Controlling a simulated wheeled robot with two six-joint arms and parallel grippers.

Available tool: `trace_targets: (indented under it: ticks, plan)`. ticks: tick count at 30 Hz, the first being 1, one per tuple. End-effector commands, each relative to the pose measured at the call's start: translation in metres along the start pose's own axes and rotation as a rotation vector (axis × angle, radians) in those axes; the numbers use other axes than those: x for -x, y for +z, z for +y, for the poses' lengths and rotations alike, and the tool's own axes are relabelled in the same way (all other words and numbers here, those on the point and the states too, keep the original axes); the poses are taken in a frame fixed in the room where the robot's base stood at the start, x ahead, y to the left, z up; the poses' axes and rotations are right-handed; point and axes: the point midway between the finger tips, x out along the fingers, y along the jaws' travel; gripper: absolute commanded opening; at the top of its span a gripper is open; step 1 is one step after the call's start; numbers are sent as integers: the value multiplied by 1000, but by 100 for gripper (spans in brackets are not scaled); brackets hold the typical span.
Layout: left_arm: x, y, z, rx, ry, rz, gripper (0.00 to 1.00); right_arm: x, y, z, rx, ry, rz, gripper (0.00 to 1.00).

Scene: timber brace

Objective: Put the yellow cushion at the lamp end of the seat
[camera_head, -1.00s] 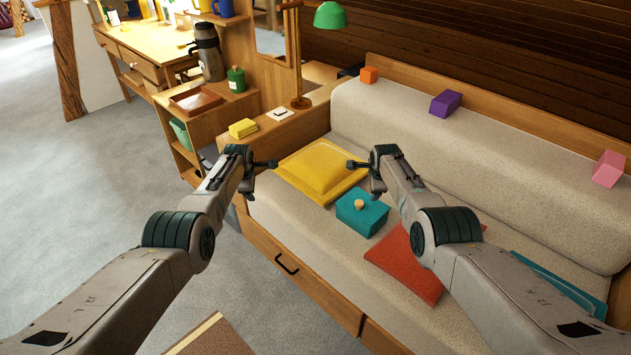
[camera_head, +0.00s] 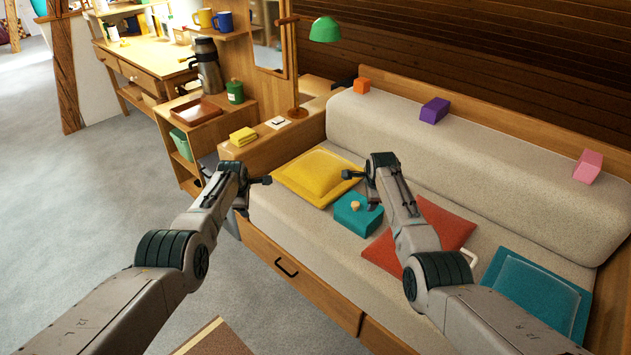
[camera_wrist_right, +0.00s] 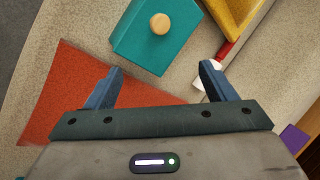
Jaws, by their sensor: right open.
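The yellow cushion (camera_head: 322,174) lies flat on the pale seat (camera_head: 300,226), at the end beside the green lamp (camera_head: 325,30). A corner of the cushion shows at the top of the right wrist view (camera_wrist_right: 238,14). My left gripper (camera_head: 254,192) is open and empty, just left of the cushion, above the seat's front edge. My right gripper (camera_head: 361,184) is open and empty, just right of the cushion and above the seat. In the right wrist view its fingers (camera_wrist_right: 160,84) are spread, with nothing held between them.
A teal box with a knob (camera_head: 357,213) sits close to the yellow cushion's right. A red cushion (camera_head: 445,228) and a teal cushion (camera_head: 535,295) lie farther right. Orange, purple (camera_head: 434,110) and pink blocks sit on the backrest. A yellow stack (camera_head: 243,136) lies on the side ledge.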

Motion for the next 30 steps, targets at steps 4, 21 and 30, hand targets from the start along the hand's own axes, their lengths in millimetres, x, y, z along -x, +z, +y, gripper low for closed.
trace_targets:
  ticks: [4, 21, 30]
  plan:
    - [0, 0, 0, 0, 0, 0, 77, 19, 0, -1, -1, -4, -1, 77]
    - [0, 0, 0, 0, 0, 0, 77, 86, -1, -6, 1, -3, -1, 77]
    - [0, 0, 0, 0, 0, 0, 77, 88, -1, -6, 1, -2, -1, 77]
